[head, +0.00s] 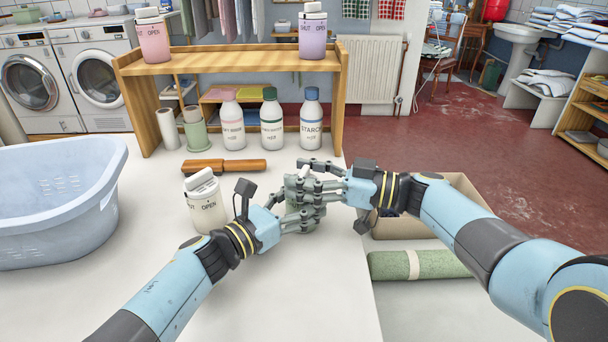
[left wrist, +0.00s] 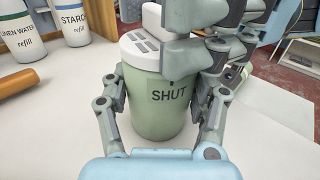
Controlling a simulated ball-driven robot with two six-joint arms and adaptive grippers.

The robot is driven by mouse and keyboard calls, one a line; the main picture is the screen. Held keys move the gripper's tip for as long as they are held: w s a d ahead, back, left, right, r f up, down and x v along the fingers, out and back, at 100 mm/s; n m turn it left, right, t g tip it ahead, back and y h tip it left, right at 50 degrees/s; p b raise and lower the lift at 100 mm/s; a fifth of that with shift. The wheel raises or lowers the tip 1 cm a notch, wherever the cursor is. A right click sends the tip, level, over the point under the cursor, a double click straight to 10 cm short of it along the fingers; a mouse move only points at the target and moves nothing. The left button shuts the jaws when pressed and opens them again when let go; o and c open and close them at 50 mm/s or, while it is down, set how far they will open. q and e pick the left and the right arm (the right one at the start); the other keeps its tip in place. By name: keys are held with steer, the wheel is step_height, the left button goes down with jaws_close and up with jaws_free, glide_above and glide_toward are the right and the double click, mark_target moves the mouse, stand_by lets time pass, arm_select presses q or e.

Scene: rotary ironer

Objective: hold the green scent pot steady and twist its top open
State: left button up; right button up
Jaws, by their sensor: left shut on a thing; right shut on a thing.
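The green scent pot (left wrist: 155,115) stands upright on the white table in the left wrist view. Its white top (left wrist: 138,50) has slots, and the word SHUT with a small dark mark above it faces the camera. My left gripper (left wrist: 162,112) is shut around the pot's green body, one finger on each side. My right gripper (head: 322,178) comes in from the right and is shut on the pot's top; its fingers (left wrist: 200,50) cover part of the top in the left wrist view. In the head view the fingers of both grippers hide most of the pot.
A white pot (head: 205,208) marked OPEN stands close to my left forearm. A brown wooden roller (head: 223,166) lies behind it. Bottles (head: 271,120) stand under a wooden shelf (head: 230,62). A blue basket (head: 50,200) is at left; a cardboard box (head: 455,190) and green roll (head: 440,264) are at right.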

steer(key=shift+f, duration=0.25)
steer(key=o, duration=0.9)
steer(key=shift+o, duration=1)
steer(key=shift+r, duration=0.15)
steer(key=v, duration=1.2)
